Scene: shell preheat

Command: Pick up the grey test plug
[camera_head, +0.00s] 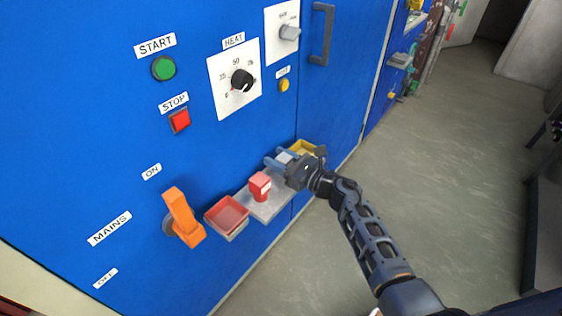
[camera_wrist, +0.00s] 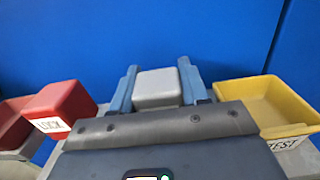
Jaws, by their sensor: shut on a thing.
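The grey test plug (camera_wrist: 157,88) is a light grey block between the two blue fingers of my gripper (camera_wrist: 158,84) in the wrist view. The fingers are shut on it, one on each side. In the head view my gripper (camera_head: 278,160) is over the grey shelf (camera_head: 266,205) on the blue cabinet, and the plug (camera_head: 286,157) shows only in part between the fingers. The plug's lower part is hidden by the gripper body, so I cannot tell whether it touches the shelf.
A red LOCK block (camera_head: 260,184) stands left of my gripper on the shelf. A red tray (camera_head: 228,216) is further left and a yellow TEST tray (camera_wrist: 266,103) is close on the right. An orange mains handle (camera_head: 183,217) sticks out left of the red tray.

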